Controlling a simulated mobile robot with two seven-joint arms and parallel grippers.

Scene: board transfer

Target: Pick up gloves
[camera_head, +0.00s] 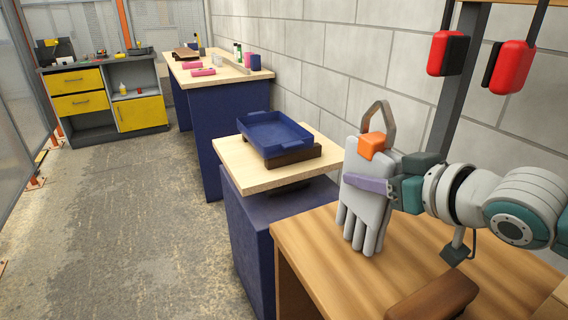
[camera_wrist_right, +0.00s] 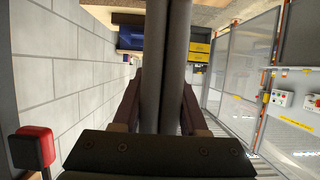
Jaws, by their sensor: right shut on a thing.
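The pale grey gloves (camera_head: 364,212) hang upright above the wooden table, fingers pointing down. An orange clip (camera_head: 372,146) and a grey metal hook (camera_head: 380,118) are at their top. My right gripper (camera_head: 392,186) comes in from the right and is shut on the gloves near their upper part. In the right wrist view, the two fingers (camera_wrist_right: 160,108) press from both sides on two dark, shaded layers that look like the gloves (camera_wrist_right: 166,55) seen edge-on. I cannot tell whether the glove fingertips touch the table. My left gripper is not in view.
The wooden table (camera_head: 310,255) is below the gloves. A blue tray (camera_head: 273,133) sits on a lower stand to its left. A long bench (camera_head: 225,75) and a yellow-drawer cabinet (camera_head: 80,104) are farther back. Red ear defenders (camera_head: 512,68) hang at upper right. The floor (camera_head: 130,220) at left is clear.

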